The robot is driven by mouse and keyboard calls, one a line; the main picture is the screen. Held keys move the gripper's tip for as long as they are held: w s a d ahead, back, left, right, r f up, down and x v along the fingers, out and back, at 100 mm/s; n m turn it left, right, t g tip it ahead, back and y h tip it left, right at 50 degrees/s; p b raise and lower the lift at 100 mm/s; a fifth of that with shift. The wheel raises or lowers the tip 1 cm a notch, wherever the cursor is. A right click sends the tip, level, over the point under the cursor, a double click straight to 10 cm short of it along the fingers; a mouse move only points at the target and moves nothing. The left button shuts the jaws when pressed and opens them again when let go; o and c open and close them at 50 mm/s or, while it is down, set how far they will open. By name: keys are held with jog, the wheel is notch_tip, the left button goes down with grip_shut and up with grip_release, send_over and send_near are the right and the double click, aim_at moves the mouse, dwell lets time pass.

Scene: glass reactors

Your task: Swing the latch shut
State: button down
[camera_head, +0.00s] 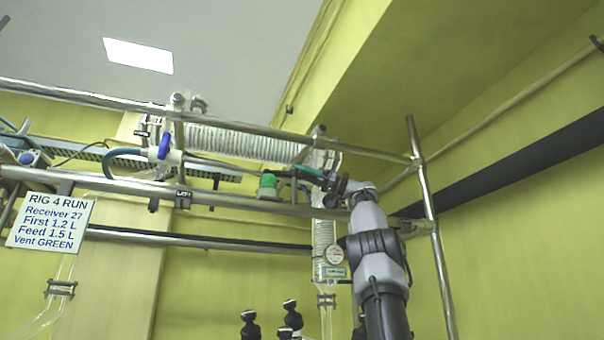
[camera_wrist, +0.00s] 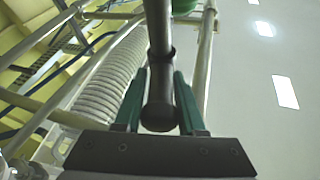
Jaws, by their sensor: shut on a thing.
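A dark grey bar with a rounded end, which I take to be the latch handle (camera_wrist: 159,50), runs from the top of the wrist view down between my teal fingers. My gripper (camera_wrist: 163,82) is shut on it near its rounded end. In the head view my gripper (camera_head: 308,172) reaches up to the metal rail from the right, its fingers pointing left. A green cap (camera_head: 267,181) sits on the rail just left of my fingers; green also shows at the top of the wrist view (camera_wrist: 185,5). The latch's catch cannot be made out.
Metal rails (camera_head: 240,208) cross the view, with an upright post (camera_head: 428,205) right of my arm. A coiled glass condenser (camera_head: 240,142) lies behind the rails. A blue-handled valve (camera_head: 164,146) and a white sign (camera_head: 50,222) are to the left.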

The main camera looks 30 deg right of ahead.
jog(key=c, duration=0.6)
grip_release()
jog(key=shift+c, duration=0.2)
jog(key=shift+t, duration=0.3)
